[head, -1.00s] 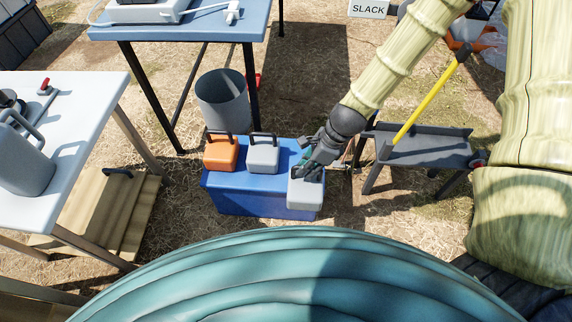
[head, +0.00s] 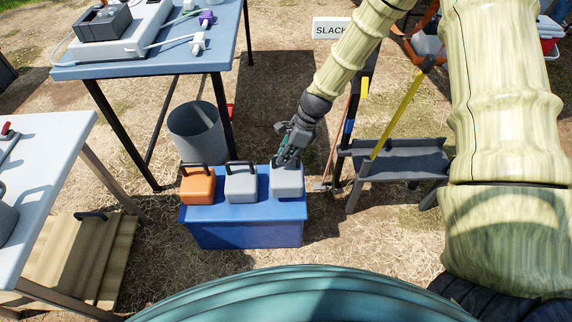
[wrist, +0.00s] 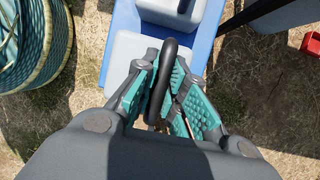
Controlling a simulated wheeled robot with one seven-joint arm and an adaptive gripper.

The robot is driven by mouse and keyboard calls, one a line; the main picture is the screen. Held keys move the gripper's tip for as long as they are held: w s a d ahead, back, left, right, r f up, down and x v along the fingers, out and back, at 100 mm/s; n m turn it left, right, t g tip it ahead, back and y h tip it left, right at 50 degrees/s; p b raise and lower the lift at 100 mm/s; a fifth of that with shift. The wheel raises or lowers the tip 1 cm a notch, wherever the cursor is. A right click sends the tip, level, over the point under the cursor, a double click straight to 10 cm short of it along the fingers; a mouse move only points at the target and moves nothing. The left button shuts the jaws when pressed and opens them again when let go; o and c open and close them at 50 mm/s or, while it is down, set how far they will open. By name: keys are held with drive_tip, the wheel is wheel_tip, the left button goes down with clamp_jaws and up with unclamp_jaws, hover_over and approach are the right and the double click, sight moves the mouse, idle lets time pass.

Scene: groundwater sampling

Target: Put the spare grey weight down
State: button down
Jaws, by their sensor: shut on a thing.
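The grey weight (head: 287,184) is a light grey block with a dark handle. It is at the right end of the blue box's top (head: 215,213), level with its neighbours and seemingly resting there. My gripper (head: 287,157) is above it, shut on its handle. In the wrist view the black handle (wrist: 168,75) stands between the teal finger pads (wrist: 162,95), and the pale weight body (wrist: 130,48) shows behind them. A second grey weight (head: 241,187) and an orange weight (head: 198,188) stand to its left on the box.
A grey bin (head: 195,135) stands behind the box. A low dark bench (head: 405,165) with a yellow bar (head: 398,115) is to the right. A blue table (head: 165,65) is at the back left, a white table (head: 50,160) at left. Dry ground lies in front of the box.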

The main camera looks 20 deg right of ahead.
sight(283, 167)
drive_tip(key=shift+w, duration=0.2)
drive_tip(key=shift+f+b, duration=0.65)
drive_tip(key=shift+f, duration=1.05)
drive_tip(key=c, duration=1.5)
unclamp_jaws()
drive_tip(key=shift+s+f, duration=0.1)
drive_tip(key=p+v, duration=0.3)
drive_tip(key=v, duration=0.9)
